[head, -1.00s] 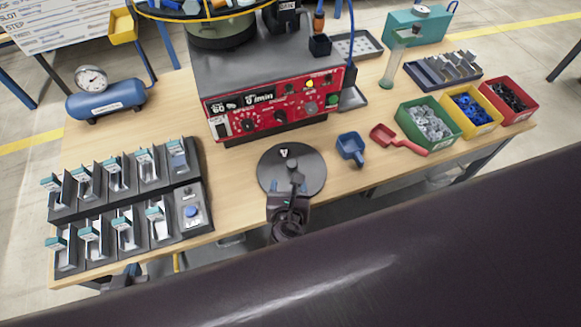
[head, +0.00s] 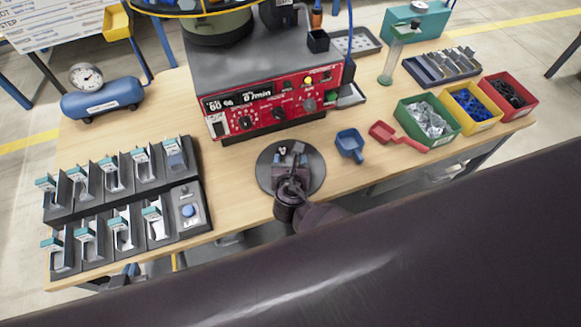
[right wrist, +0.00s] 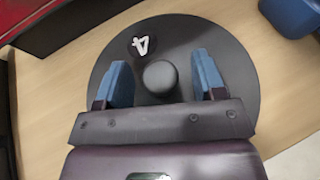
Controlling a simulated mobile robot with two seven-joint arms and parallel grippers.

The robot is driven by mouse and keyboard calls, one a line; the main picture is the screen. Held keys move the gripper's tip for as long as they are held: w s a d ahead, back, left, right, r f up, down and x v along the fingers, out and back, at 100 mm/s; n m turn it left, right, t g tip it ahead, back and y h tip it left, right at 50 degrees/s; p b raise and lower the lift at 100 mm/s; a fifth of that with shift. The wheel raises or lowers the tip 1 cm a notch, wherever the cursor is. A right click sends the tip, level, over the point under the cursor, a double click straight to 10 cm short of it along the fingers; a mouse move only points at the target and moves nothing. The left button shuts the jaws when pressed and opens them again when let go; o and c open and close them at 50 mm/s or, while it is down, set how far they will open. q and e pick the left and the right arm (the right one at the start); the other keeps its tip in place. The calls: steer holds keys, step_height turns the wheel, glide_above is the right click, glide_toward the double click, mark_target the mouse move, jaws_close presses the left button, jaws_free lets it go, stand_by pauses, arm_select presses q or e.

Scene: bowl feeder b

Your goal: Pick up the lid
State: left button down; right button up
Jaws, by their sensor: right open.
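The lid is a round black disc (head: 316,174) with a knob, lying flat on the wooden table in front of the red-fronted machine. In the right wrist view the lid (right wrist: 238,72) shows a white "4" mark and its round black knob (right wrist: 160,77). My right gripper (head: 292,156) is over the lid. Its two blue fingers are apart on either side of the knob in the right wrist view (right wrist: 164,76), with visible gaps to it.
The red-fronted machine (head: 270,107) stands behind the lid. A blue scoop (head: 350,145) and a red scoop (head: 397,136) lie to its right, then green, yellow and red bins. A black rack (head: 188,165) with several slots stands at left. Bare table lies between.

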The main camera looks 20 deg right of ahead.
steer(key=shift+w+f, duration=0.1)
steer(key=shift+w, duration=0.05)
steer(key=c, duration=1.1)
steer(key=shift+c, duration=0.2)
